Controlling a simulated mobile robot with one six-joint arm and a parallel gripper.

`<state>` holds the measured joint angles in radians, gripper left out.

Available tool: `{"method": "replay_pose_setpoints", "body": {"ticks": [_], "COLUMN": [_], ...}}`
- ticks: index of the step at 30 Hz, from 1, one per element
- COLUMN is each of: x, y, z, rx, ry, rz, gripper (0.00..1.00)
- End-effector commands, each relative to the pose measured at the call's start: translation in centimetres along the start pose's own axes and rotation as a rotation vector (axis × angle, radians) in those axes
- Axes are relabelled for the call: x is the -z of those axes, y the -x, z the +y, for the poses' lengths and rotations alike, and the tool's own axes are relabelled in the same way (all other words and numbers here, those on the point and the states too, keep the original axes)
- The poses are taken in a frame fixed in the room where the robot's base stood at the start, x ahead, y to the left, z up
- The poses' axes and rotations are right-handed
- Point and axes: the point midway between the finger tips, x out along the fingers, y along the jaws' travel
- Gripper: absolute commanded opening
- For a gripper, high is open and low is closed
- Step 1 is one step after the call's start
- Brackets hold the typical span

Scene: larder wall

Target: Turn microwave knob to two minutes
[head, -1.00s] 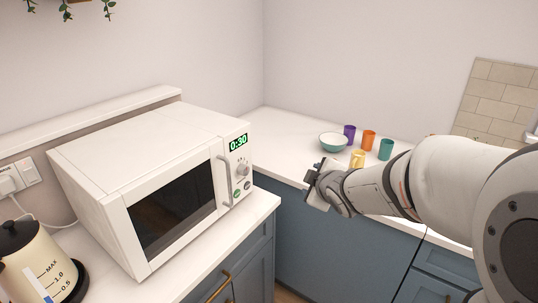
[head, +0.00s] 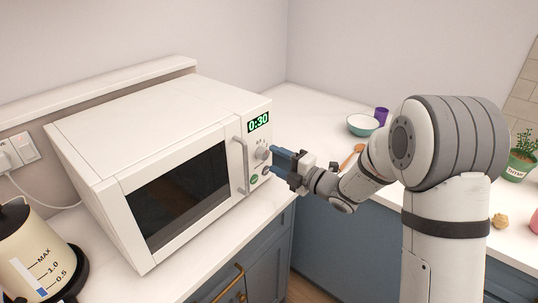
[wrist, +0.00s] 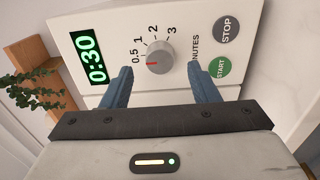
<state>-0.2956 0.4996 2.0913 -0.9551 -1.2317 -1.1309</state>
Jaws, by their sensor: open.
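The white microwave (head: 150,155) stands on the counter with its door shut. Its green display (head: 258,122) reads 0:30, also in the wrist view (wrist: 91,59). The round grey knob (wrist: 160,57) has a red mark at its left side, toward the 0.5 label; 1, 2 and 3 follow around its dial. It also shows in the head view (head: 262,153). My gripper (head: 272,158) is open and empty in front of the control panel. In the wrist view its blue fingers (wrist: 160,70) stand either side of the knob, with a gap on both sides.
The green START button (wrist: 221,67) and grey STOP button (wrist: 228,30) lie near the right finger. The door handle (head: 241,163) stands out left of the knob. A cream kettle (head: 30,255) is at front left. A bowl (head: 362,125) and purple cup (head: 382,116) stand behind my arm.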

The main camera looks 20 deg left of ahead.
Motion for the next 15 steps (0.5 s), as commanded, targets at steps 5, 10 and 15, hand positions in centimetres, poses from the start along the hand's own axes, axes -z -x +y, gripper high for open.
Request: {"method": "replay_pose_setpoints", "body": {"ticks": [5,10,15], "x": [0.1,0.1,0.1], "y": [-2.4,-3.2,-3.2], "z": [0.1,0.0,0.0], "rx": [0.001,0.001,0.001], "ry": [-0.001,-0.001,-0.001], "rz": [0.001,0.0,0.0], "gripper": [0.55,0.55,0.55]}}
